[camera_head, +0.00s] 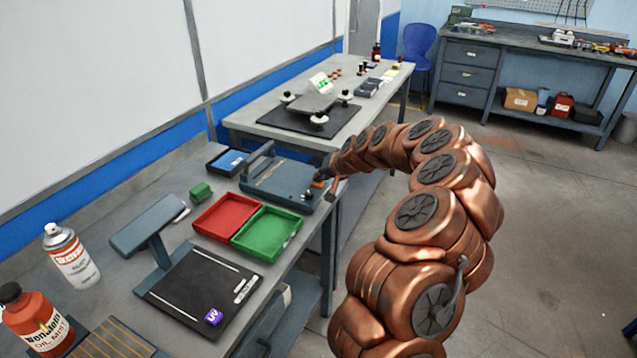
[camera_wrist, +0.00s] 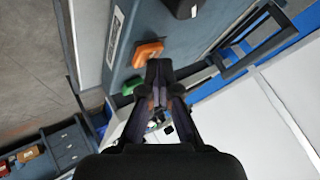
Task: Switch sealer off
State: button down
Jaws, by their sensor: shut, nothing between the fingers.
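The sealer (camera_head: 272,182) is a blue-grey bench machine with a raised bar. It sits on the near bench, beyond the red and green trays. An orange rocker-like switch (camera_head: 317,184) shows at its right end, and it also shows in the wrist view (camera_wrist: 147,53). A smaller green part (camera_wrist: 131,85) is beside it on the same face. My gripper (camera_head: 324,172) is at the right end of the sealer, its fingers shut and empty. In the wrist view the fingertips (camera_wrist: 158,66) are close beside the orange switch. I cannot tell whether they touch it.
A red tray (camera_head: 226,217) and a green tray (camera_head: 267,232) lie near the sealer. A blue tray (camera_head: 228,160) and a small green block (camera_head: 201,190) are behind them. A spray can (camera_head: 72,257) and an orange bottle (camera_head: 36,322) stand at left. Floor at right is clear.

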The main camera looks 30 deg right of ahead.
aim_at(320, 184)
jog(key=shift+r, duration=0.7)
jog(key=shift+r, duration=0.15)
jog(key=shift+r+p, duration=0.3)
jog(key=shift+r, duration=2.6)
